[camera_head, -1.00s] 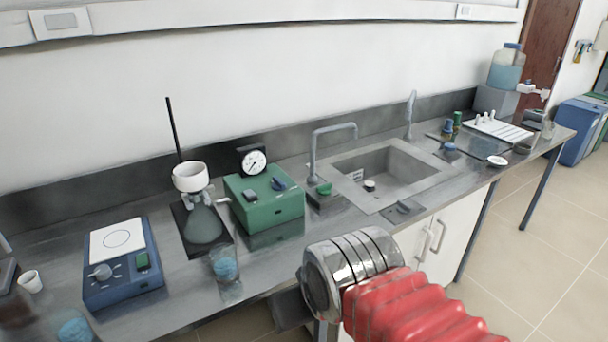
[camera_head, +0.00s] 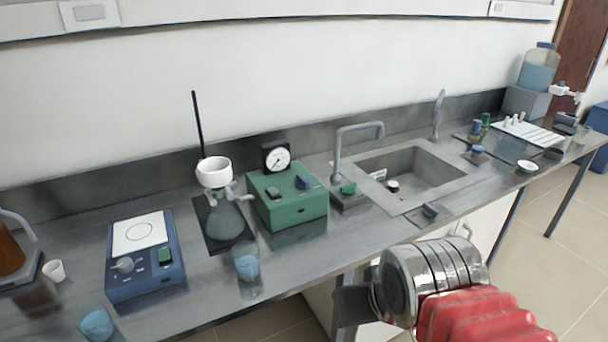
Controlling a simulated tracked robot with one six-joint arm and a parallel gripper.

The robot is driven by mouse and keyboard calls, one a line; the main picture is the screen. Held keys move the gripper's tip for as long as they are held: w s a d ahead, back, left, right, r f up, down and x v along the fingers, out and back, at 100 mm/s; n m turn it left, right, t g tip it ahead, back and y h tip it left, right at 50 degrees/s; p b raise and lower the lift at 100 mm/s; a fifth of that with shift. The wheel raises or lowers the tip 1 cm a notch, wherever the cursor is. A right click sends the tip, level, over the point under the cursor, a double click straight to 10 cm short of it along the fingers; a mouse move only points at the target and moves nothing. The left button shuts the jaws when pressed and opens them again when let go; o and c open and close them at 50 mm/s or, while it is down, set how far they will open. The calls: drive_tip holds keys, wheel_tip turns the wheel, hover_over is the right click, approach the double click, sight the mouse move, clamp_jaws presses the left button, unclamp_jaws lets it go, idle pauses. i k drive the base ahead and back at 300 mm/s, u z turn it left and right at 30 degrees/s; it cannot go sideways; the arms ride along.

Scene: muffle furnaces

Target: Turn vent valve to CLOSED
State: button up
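A green box-shaped unit (camera_head: 288,203) with a round dial gauge (camera_head: 277,159) stands on the bench left of the sink. On its top are a dark blue knob (camera_head: 306,182) and a small dark switch (camera_head: 273,193). The knob may be the vent valve; no label is readable, and I cannot tell its setting. My arm's silver and red links show at the lower right. A dark grey block (camera_head: 355,306) at the arm's end is in front of the bench, below and right of the green unit, apart from it. No fingers can be made out.
A flask with a white funnel (camera_head: 214,172) and rod stand is left of the green unit. A beaker of blue liquid (camera_head: 246,262) is near the front edge. A blue hotplate (camera_head: 143,257) is farther left. Faucets and a sink (camera_head: 415,171) lie to the right.

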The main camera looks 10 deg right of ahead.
sight(302, 184)
drive_tip(key=u, duration=0.05)
drive_tip(key=i, duration=1)
drive_tip(key=z, duration=0.05)
